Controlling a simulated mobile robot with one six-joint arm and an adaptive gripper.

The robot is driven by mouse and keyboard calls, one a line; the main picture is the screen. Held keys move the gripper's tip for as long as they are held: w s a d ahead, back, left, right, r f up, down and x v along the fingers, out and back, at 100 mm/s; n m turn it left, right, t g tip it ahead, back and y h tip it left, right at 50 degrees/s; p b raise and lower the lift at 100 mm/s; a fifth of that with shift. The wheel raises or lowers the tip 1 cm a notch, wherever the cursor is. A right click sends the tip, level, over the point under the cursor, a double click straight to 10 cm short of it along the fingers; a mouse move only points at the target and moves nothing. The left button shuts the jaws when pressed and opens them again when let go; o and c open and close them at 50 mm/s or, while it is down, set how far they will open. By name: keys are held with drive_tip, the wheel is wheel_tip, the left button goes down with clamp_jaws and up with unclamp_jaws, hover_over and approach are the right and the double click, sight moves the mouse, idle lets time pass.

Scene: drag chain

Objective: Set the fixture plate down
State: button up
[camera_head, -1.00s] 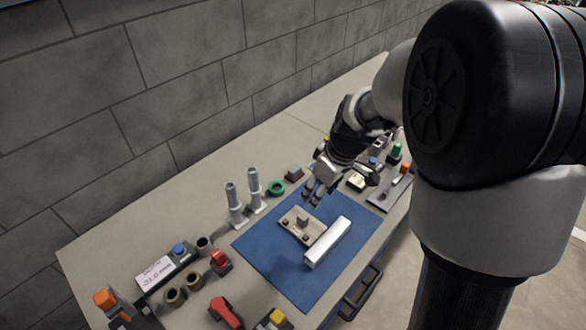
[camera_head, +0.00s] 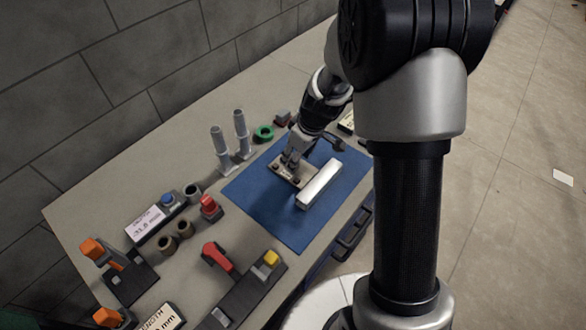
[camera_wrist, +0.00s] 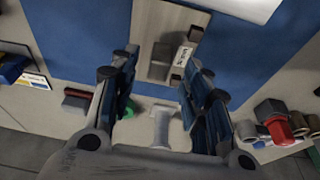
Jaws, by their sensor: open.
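The fixture plate (camera_head: 283,173) is a beige plate lying flat on the blue mat (camera_head: 268,210). It also shows in the wrist view (camera_wrist: 168,22), with a small labelled block (camera_wrist: 182,57) on it. My gripper (camera_head: 292,160) is right over the plate in the head view and hides part of it. In the wrist view my gripper (camera_wrist: 160,68) has its two fingers spread wide, one on each side of the near part of the plate, with nothing gripped between them. Whether the fingertips touch the plate I cannot tell.
A white bar (camera_head: 319,184) lies beside the plate on the mat. Two grey upright posts (camera_head: 220,150) and a green ring (camera_head: 264,132) stand behind the mat. A red-handled clamp (camera_head: 217,257) and several switches are at the left. The mat's near part is clear.

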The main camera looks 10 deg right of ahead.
sight(305, 172)
drive_tip(key=b+x, duration=0.1)
drive_tip(key=x, duration=0.3)
drive_tip(key=shift+w+a, duration=0.1)
drive_tip(key=shift+r, duration=0.15)
drive_tip(key=shift+c, duration=0.3)
clamp_jaws()
